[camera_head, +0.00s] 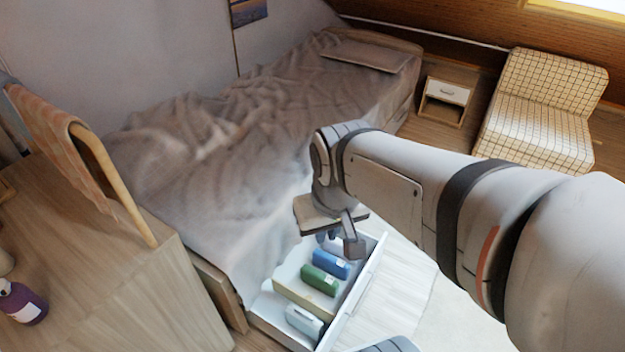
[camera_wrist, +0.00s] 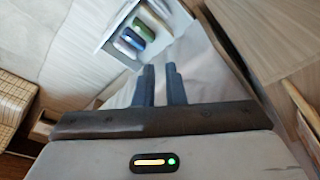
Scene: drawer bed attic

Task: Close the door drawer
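The white drawer (camera_head: 362,283) under the bed is pulled out, with its inside showing. It holds a pale box (camera_head: 304,321), a green item (camera_head: 320,280) and a blue item (camera_head: 331,263). My gripper (camera_head: 342,243) is above the far end of the drawer, beside the bed, and holds nothing. In the wrist view its two blue-grey fingers (camera_wrist: 160,70) stand apart with a gap between them. The drawer also shows in the wrist view (camera_wrist: 104,40), beyond the fingertips. The head view does not clearly show whether my gripper touches the drawer.
The bed (camera_head: 230,150) with rumpled grey covers lies behind the drawer. A wooden desk (camera_head: 110,270) with a purple bottle (camera_head: 22,303) stands at left. A nightstand (camera_head: 445,100) and a checked armchair (camera_head: 540,115) are at the back right. Pale floor (camera_head: 405,290) is clear before the drawer.

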